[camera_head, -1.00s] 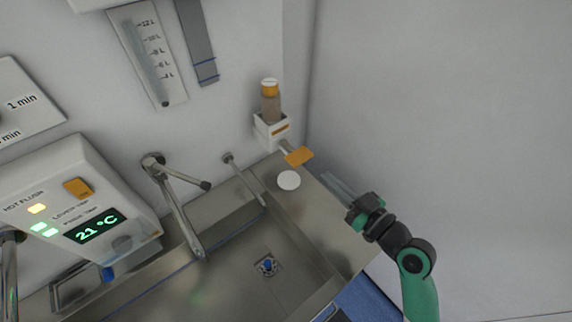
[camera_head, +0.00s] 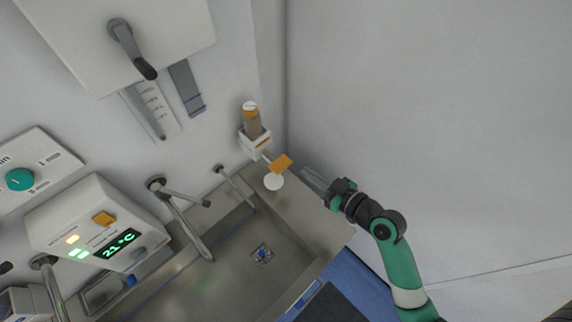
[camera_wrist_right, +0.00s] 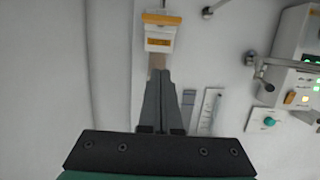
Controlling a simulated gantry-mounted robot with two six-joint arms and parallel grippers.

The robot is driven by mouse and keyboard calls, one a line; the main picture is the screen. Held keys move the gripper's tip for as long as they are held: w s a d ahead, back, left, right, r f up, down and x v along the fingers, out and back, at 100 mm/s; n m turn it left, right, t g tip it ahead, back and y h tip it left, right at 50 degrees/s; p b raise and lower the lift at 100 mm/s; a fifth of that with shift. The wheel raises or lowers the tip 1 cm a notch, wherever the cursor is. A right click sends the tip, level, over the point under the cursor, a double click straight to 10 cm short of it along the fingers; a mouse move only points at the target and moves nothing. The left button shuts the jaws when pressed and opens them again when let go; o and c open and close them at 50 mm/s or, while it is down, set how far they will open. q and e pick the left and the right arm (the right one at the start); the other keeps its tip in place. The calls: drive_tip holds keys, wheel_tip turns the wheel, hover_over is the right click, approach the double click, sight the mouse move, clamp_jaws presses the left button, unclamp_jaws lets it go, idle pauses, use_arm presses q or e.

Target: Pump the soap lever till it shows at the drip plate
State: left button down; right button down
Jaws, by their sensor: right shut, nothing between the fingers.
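The soap dispenser (camera_head: 255,141) is a white wall holder with an amber bottle. Its orange lever (camera_head: 281,164) sticks out over the sink's rim. The drip plate (camera_head: 274,182) is a round white disc on the steel ledge, just below the lever, and looks plain white. My right gripper (camera_head: 308,177) is shut and empty, to the right of the lever and plate and apart from them in the head view. In the right wrist view, its closed fingers (camera_wrist_right: 159,76) point at the dispenser (camera_wrist_right: 158,38), overlapping the bottle's line of sight. My left gripper is out of view.
A steel sink (camera_head: 235,262) with taps (camera_head: 180,215) lies left of my right arm. A control box (camera_head: 90,225) showing 21 °C is on the wall at left. The grey wall at right is bare.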

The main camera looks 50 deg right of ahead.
approach(275, 159)
drive_tip(key=w+r, duration=0.3)
drive_tip(key=r, duration=0.1)
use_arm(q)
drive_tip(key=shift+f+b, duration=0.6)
use_arm(e)
drive_tip(key=shift+w+f, duration=0.3)
drive_tip(key=shift+f, duration=0.7)
drive_tip(key=shift+w+f, duration=0.3)
drive_tip(key=shift+f, duration=0.65)
drive_tip(key=shift+a, duration=0.1)
